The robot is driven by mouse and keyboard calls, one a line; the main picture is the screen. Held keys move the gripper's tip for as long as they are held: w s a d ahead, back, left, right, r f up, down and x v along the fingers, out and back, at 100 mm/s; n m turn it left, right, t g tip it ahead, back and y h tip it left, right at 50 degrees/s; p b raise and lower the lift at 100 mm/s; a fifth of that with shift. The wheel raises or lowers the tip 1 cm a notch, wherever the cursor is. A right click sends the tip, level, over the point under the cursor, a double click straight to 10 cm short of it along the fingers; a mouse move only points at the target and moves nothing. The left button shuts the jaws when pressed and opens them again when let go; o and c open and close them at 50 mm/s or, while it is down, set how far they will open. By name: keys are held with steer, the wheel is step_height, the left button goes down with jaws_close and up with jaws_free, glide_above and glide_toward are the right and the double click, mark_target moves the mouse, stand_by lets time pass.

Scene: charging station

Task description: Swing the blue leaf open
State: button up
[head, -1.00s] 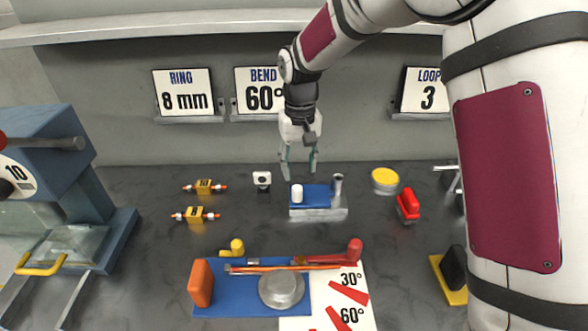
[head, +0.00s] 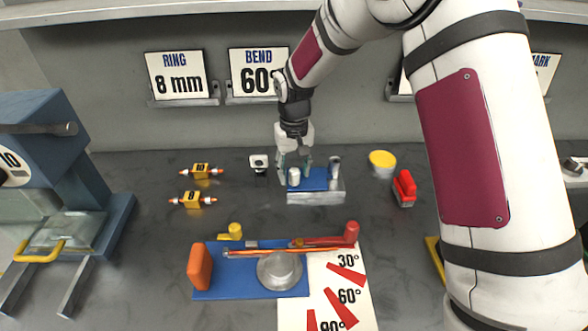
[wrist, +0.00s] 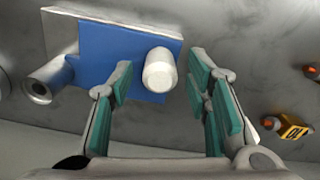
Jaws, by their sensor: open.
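The blue leaf (head: 317,180) is a flat blue plate on top of a small grey metal block (head: 318,199). A white knob (head: 294,178) stands up from the leaf's left end. In the wrist view the leaf (wrist: 110,55) shows with the white knob (wrist: 160,70) near its right edge. My gripper (head: 294,171) is over the leaf's left end, pointing down. Its fingers are open, one on each side of the knob. In the wrist view gaps show between the knob and both teal finger pads, with the right pad closer.
A grey metal post (head: 335,167) stands at the block's right end, close to my gripper. A yellow-topped tin (head: 382,161) and a red-topped item (head: 404,188) lie right. Two yellow gauges (head: 201,171) lie left. A blue bending fixture (head: 225,285) sits in front.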

jaws_close()
steer(key=shift+s, duration=0.1)
steer(key=shift+s+d+n+p, duration=0.25)
steer(key=shift+s+d+n, duration=0.05)
steer(key=shift+s+n, duration=0.3)
steer(key=shift+s+d+n+p, duration=0.25)
steer(key=shift+s+d+n, duration=0.05)
steer(key=shift+s+n, duration=0.3)
steer(key=s+d+n+p, duration=0.1)
steer(key=n, duration=0.1)
steer(key=s+d+n, duration=0.2)
steer(key=shift+s+r+n+p, duration=0.1)
steer(key=shift+s+n+p, duration=0.1)
steer(key=shift+n+p, duration=0.15)
steer(key=d+n, duration=0.1)
steer(key=s+d+n+p, duration=0.1)
steer(key=d+n, duration=0.1)
steer(key=s+d+n+p, duration=0.1)
steer(key=d+n, duration=0.1)
steer(key=shift+d, duration=0.1)
steer(key=shift+d+n+p, duration=0.6)
steer(key=shift+d+n, duration=1.3)
steer(key=shift+n, duration=0.05)
